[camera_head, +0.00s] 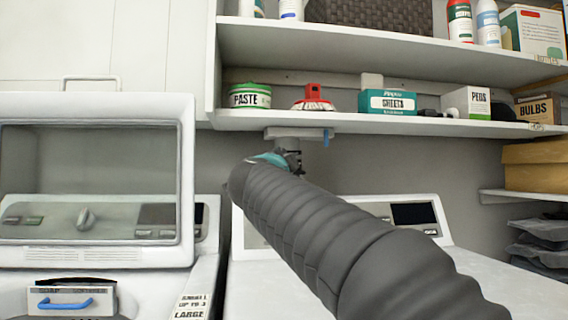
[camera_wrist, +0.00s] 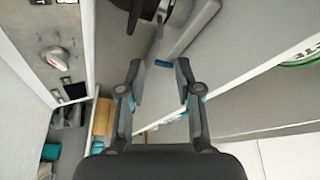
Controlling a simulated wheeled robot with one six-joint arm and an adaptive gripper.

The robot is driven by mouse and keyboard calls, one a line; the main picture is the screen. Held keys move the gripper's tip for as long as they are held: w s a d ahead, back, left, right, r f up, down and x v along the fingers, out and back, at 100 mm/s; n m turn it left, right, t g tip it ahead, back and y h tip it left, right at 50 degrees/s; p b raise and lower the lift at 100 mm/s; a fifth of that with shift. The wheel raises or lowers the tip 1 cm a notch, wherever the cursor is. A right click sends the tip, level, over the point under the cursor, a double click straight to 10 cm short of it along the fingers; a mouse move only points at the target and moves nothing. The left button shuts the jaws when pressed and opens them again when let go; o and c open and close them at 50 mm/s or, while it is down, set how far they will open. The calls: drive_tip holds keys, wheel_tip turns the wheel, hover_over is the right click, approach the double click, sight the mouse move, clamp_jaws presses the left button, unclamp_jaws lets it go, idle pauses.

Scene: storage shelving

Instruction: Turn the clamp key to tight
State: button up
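The clamp key is a small blue tab (camera_head: 326,137) hanging below the right end of a pale grey plate (camera_head: 291,132) under the lower shelf's front edge. In the wrist view the blue tab (camera_wrist: 163,64) shows between my fingertips, in line with the gap but seemingly beyond them. My gripper (camera_wrist: 160,72) is open and empty, one finger on each side of the gap. In the head view my dark sleeved arm reaches up to just below the plate and hides most of the gripper. I cannot tell whether the fingers touch the tab.
The lower shelf (camera_head: 430,127) holds a paste tin (camera_head: 249,96), a red brush (camera_head: 313,98), a teal box (camera_head: 387,101) and a pegs box (camera_head: 466,102). White machines stand below, one with a raised panel (camera_head: 95,180) at left. A dark round part (camera_wrist: 150,10) sits above my fingers.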

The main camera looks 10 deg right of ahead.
drive_tip(key=s+d+r+h+b, duration=0.2)
drive_tip(key=d+r+h, duration=0.1)
drive_tip(key=d, duration=0.4)
wheel_tip(320, 180, up, 7)
drive_tip(key=s+a+n+t+y+b, duration=0.15)
drive_tip(key=n+t+y, duration=0.5)
drive_tip(key=n, duration=1.25)
wheel_tip(320, 180, down, 8)
drive_tip(key=a+n+g+y, duration=0.1)
drive_tip(key=n+g+y, duration=0.45)
drive_tip(key=n, duration=1.55)
drive_tip(key=w+g+h+p, duration=0.1)
drive_tip(key=w+h+p, duration=0.1)
drive_tip(key=w, duration=1.2)
drive_tip(key=shift+w+p, duration=0.3)
drive_tip(key=shift+p, duration=0.5)
drive_tip(key=shift+a, duration=0.1)
clamp_jaws()
